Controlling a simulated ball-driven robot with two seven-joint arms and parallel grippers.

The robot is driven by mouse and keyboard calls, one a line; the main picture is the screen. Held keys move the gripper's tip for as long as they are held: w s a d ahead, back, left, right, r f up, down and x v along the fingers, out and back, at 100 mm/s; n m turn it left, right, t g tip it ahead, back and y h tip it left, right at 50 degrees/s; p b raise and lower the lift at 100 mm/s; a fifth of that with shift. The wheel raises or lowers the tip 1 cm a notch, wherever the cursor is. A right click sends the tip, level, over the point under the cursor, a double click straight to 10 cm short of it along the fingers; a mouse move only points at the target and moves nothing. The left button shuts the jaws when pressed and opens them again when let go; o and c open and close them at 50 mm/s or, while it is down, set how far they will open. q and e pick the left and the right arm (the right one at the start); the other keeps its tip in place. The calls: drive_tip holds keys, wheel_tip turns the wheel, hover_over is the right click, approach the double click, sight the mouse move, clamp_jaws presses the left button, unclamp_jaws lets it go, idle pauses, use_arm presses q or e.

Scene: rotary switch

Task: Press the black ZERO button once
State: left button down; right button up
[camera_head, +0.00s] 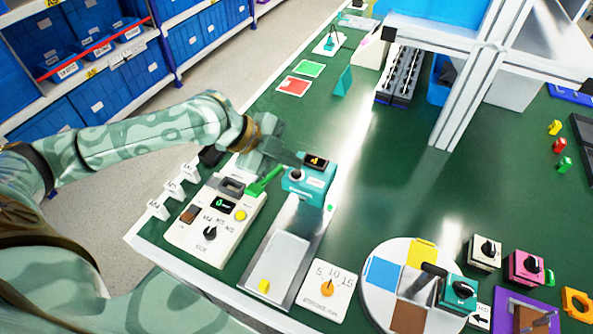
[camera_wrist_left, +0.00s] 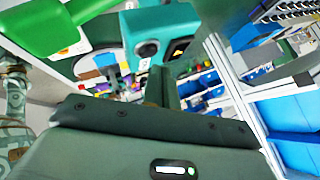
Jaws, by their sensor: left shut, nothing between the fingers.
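A teal box (camera_head: 312,184) with a dark display showing orange marks stands at the far end of a silver plate. A round black button or knob (camera_head: 296,174) sits on its face; I cannot read a ZERO label. The teal box (camera_wrist_left: 165,28) and the round black part (camera_wrist_left: 147,49) also show in the left wrist view. My left gripper (camera_head: 297,160) is shut and empty, just behind and left of the teal box's top; whether it touches is unclear. Its fingers (camera_wrist_left: 161,85) show below the box in the wrist view. My right gripper is out of view.
A white meter (camera_head: 215,220) with a knob and yellow button stands left of the silver plate (camera_head: 278,262). A green handle (camera_head: 265,182) lies close by the left gripper. A white dial card (camera_head: 326,290) and coloured turntable (camera_head: 375,300) are to the right. A white frame (camera_head: 468,95) stands behind.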

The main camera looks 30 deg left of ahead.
use_arm(q)
drive_tip(key=shift+f, duration=0.15)
idle(0.6)
drive_tip(key=shift+f, duration=0.25)
drive_tip(key=shift+f, duration=0.45)
idle(0.8)
drive_tip(key=shift+r+p, duration=0.9)
drive_tip(key=shift+p, duration=0.15)
wheel_tip(320, 180, up, 5)
drive_tip(key=p, duration=0.5)
